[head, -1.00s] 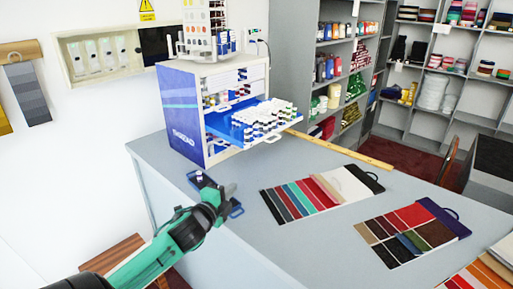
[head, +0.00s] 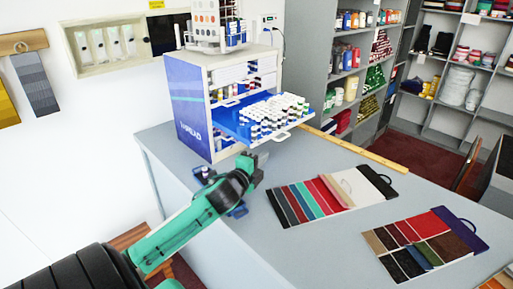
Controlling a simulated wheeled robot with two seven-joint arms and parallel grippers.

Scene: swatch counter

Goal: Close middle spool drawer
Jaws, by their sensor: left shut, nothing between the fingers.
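The spool cabinet (head: 190,117) is a white box with a blue printed side, standing at the back left of the counter. Its middle drawer (head: 287,136) is pulled out to the front right, with a blue inside and many thread spools standing in it. My left gripper (head: 258,160) is shut and empty, just below and in front of the drawer; I cannot tell whether it touches it. The drawers above and below look in or nearly so. My right gripper is not in view.
Two swatch boards (head: 327,200) (head: 420,245) lie on the grey counter (head: 290,255). A wooden yardstick (head: 355,148) lies along the back edge. A small blue tray (head: 238,211) is partly behind my left arm. A spool display stands on the cabinet.

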